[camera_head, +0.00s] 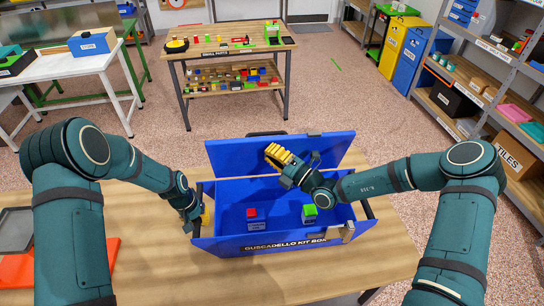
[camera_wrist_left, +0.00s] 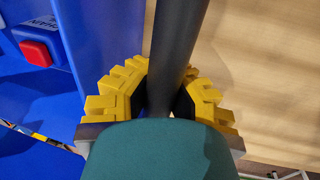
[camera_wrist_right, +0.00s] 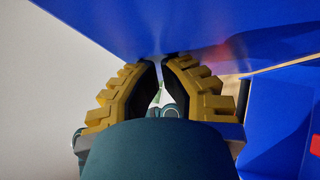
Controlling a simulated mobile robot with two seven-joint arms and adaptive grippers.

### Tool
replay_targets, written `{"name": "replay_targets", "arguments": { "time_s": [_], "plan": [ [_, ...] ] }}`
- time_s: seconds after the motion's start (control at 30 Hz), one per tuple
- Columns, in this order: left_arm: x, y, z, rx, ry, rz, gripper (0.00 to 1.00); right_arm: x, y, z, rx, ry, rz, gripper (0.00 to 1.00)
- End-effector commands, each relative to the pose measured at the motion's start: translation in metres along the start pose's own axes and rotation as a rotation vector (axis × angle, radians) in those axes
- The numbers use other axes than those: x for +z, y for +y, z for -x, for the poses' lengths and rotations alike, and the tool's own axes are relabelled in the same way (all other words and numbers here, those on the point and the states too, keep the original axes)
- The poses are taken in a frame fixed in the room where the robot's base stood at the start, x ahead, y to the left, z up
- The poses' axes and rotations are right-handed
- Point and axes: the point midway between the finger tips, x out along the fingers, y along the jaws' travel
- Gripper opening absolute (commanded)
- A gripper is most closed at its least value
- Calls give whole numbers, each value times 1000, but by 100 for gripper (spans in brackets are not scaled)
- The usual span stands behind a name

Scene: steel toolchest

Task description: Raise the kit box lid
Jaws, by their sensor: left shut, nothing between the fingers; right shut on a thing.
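The blue kit box (camera_head: 292,248) stands on the wooden table, with its lettered front panel facing me. Its blue lid (camera_head: 232,157) is raised at the rear and leans at an angle, leaving the interior visible. My right gripper (camera_head: 278,155) is shut on the lid; in the right wrist view its yellow fingertips (camera_wrist_right: 162,62) meet at the blue panel's edge. My left gripper (camera_head: 204,217) is at the box's left side. In the left wrist view its yellow fingers (camera_wrist_left: 162,90) lie either side of a dark handle bar (camera_wrist_left: 178,40), shut without gripping it.
Inside the box are a red-topped piece (camera_head: 253,215) and a green-topped piece (camera_head: 309,212). A grey tray (camera_head: 15,230) and an orange mat (camera_head: 105,255) lie at the table's left. A small-parts table (camera_head: 235,45) stands beyond, with shelving (camera_head: 470,95) at right.

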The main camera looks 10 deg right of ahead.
Motion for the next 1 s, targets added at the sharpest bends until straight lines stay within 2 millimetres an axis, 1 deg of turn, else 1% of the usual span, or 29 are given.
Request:
{"name": "replay_targets", "arguments": {
  "time_s": [0.17, 0.4, 0.53, 0.8, 1.0],
  "plan": [
    [-1, 0, 1, 0, 2, 1, 0, 12, 2, -12, -25, 2, -21, 0],
    [-1, 0, 1, 0, 2, 1, 0, 34, 0, -34, -211, 2, -206, 0],
    [0, 0, 1, 0, 1, 1, 0, 44, -4, -45, -265, 1, -263, 0],
    [0, 0, 1, 0, 1, 1, 0, 58, -11, -58, -281, -1, -282, 0],
    [0, 0, 1, 0, 0, 0, 0, 63, -13, -62, -281, -3, -282, 0]
  ]
}}
